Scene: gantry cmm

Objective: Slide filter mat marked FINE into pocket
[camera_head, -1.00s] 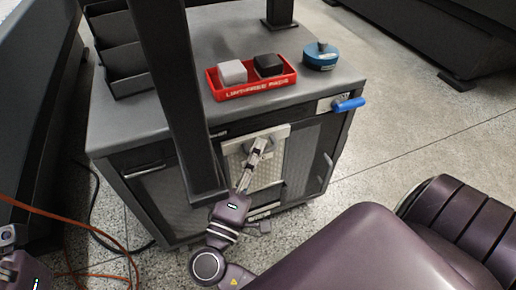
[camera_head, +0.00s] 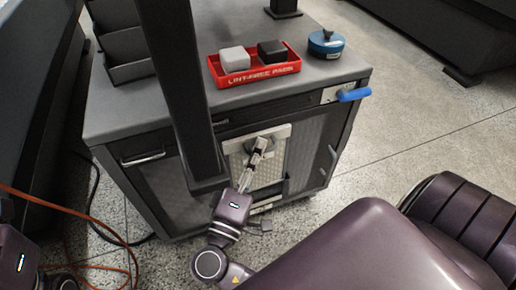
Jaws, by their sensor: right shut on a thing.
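A pale flat panel (camera_head: 233,152), which looks like the filter mat, stands upright against the front of the grey cabinet. No FINE marking is readable on it. My right gripper (camera_head: 261,144) is shut at the upper middle of this panel and appears to hold it there; the fingers hide the exact contact. A dark slot-like opening shows below the panel; I cannot tell whether the panel's lower edge is inside it.
The cabinet top (camera_head: 170,112) bears a red tray (camera_head: 262,77) lettered LINT-FREE PADS with a light and a dark block, a blue round container (camera_head: 326,45) and dark bins (camera_head: 122,52). A blue handle (camera_head: 354,94) juts out at the right. Orange cable (camera_head: 75,219) lies lower left.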

